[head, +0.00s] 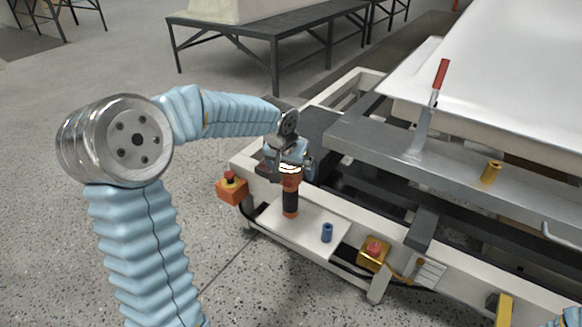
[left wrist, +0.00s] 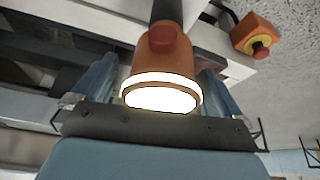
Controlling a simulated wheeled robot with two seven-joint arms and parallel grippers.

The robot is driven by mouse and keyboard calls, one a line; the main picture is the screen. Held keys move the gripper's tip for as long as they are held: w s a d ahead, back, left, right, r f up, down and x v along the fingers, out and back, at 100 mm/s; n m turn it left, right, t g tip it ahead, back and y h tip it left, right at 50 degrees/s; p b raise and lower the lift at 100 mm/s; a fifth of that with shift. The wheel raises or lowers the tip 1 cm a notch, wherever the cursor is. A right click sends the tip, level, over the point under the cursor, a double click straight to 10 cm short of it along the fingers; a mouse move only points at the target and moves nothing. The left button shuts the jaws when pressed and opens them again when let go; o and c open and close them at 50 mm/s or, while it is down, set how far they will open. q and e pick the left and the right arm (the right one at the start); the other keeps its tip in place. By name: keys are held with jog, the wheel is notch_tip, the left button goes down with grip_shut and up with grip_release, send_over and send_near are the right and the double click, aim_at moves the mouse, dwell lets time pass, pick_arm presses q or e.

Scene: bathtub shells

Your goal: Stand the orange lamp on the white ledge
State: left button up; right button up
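The orange lamp (head: 291,184), with a black lower handle, is upright over the white ledge (head: 315,236), its lower end at the ledge surface. I cannot tell for sure whether it bears fully on it. My left gripper (head: 289,168) is above the lamp, pointing down, with its fingers on both sides of the lamp's head. In the left wrist view the lamp (left wrist: 162,62) shows its bright ring and a red button between the fingers, which look closed against it. My right gripper is not in view; only a bit of blue sleeve shows at the bottom right.
A red emergency button on an orange box (head: 232,189) is to the left. A yellow box with a red button (head: 374,252) is to the right. A red-handled lever (head: 430,110) rises behind.

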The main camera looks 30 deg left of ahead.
pick_arm(q)
jog(key=shift+r, duration=0.1)
jog(key=shift+r, duration=0.25)
jog(key=p+v, duration=0.1)
jog(key=v, duration=1)
jog(key=shift+s+r+p, duration=0.25)
jog(key=shift+p, duration=0.05)
dwell(0.3)
